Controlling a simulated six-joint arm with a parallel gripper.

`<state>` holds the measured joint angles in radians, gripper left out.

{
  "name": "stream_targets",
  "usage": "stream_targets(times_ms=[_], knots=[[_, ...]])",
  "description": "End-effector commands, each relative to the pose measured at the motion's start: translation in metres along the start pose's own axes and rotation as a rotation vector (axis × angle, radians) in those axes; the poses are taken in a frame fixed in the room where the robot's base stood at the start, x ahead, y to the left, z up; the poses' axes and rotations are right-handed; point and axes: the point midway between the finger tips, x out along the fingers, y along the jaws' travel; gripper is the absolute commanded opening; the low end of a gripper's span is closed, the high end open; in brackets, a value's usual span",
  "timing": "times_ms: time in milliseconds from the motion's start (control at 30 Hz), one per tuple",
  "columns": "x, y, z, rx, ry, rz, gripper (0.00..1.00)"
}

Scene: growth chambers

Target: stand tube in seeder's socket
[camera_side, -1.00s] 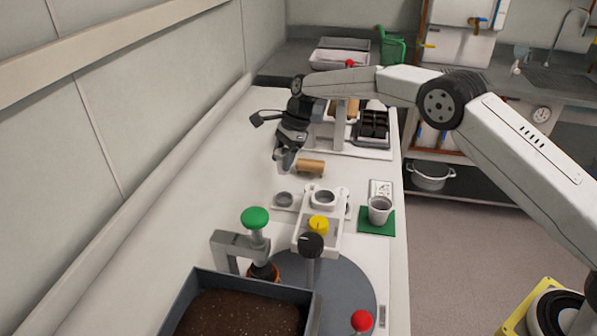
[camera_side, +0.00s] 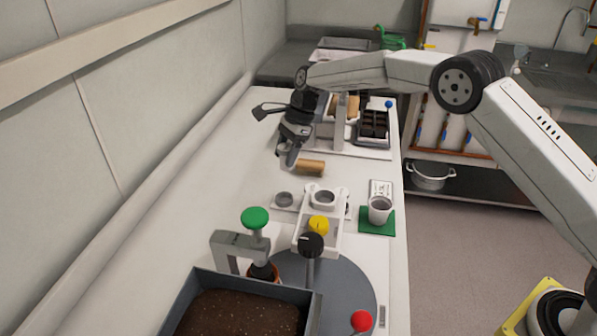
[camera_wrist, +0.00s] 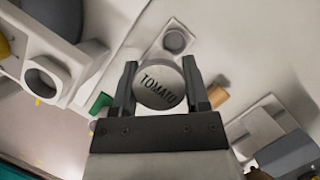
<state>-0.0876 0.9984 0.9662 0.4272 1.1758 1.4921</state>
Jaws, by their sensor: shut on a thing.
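My gripper (camera_side: 287,158) is shut on a tube, held above the white bench. In the wrist view the tube (camera_wrist: 159,87) shows end-on as a round grey face marked TOMATO, between both fingers. In the side view it is a small grey shape below my wrist. A small round grey socket (camera_side: 284,199) sits on a white plate nearer the side camera; it also shows in the wrist view (camera_wrist: 175,41). Beside it a white stand (camera_side: 336,224) carries a larger ring (camera_side: 323,198). I cannot tell for sure which of these belongs to the seeder.
A brown cylinder (camera_side: 311,167) lies beside the gripper. A grey cup (camera_side: 380,208) stands on a green mat (camera_side: 364,225). A dark cell tray (camera_side: 373,141) is behind. A soil bin (camera_side: 206,284) and a round grey plate (camera_side: 345,282) with knobs are in front. The bench's left side is clear.

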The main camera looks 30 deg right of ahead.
Motion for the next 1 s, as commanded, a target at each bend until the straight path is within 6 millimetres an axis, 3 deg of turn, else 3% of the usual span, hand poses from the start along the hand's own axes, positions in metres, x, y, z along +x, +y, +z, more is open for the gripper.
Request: stream_targets(times_ms=[500, 1000], knots=[[-0.051, 0.066, 0.022, -0.002, -0.002, -0.001, 0.03], [-0.079, 0.138, 0.030, 0.000, -0.001, 0.001, 0.03]])
